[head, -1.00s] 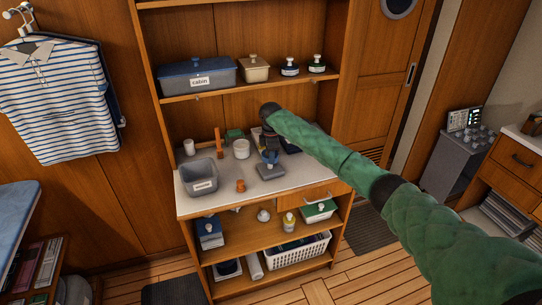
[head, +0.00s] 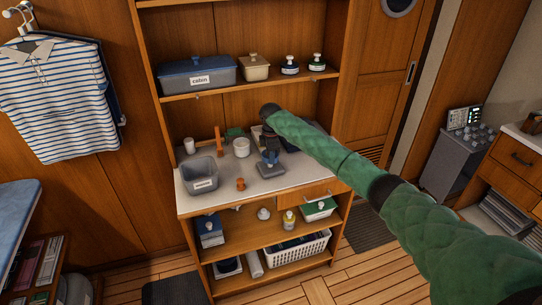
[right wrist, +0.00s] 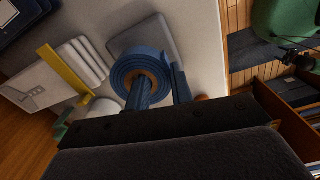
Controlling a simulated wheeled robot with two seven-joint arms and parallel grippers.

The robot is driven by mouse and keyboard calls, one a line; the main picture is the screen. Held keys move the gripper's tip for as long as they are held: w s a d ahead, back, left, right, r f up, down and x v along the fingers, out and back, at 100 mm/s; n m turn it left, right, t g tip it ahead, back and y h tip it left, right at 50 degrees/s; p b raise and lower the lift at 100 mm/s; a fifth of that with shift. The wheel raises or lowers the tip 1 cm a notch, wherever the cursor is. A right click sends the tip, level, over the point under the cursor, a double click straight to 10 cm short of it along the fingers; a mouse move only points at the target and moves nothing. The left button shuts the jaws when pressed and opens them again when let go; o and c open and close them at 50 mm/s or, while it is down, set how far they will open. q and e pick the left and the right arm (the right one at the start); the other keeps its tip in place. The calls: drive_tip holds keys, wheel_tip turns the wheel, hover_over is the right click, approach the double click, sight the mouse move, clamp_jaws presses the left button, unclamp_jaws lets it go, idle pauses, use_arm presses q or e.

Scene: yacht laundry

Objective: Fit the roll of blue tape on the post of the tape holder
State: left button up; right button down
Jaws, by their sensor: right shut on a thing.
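The roll of blue tape (right wrist: 126,66), with a brown core, shows in the right wrist view. In the head view it is a small blue patch (head: 268,157) under my right gripper (head: 269,148). My right gripper (right wrist: 162,90) is shut on the roll, one finger reaching over its core and the other along its outer side. The tape holder's grey base (head: 272,170) stands on the counter, and in the wrist view its square base (right wrist: 155,36) lies behind the roll. The post is hidden, so I cannot tell whether it is inside the core. My left gripper is out of view.
On the white counter (head: 220,205), a grey bin (head: 201,176) and a small orange object (head: 240,184) stand left of the holder. A white cup (head: 241,147) and an orange upright (head: 219,140) stand behind. A shelf with lidded boxes (head: 198,78) is above.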

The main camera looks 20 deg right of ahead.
idle(0.9)
idle(0.4)
drive_tip(key=c, duration=1.4)
unclamp_jaws()
drive_tip(key=shift+c, duration=0.2)
drive_tip(key=shift+p, duration=0.3)
drive_tip(key=shift+r+p, duration=0.75)
drive_tip(key=shift+r, duration=0.3)
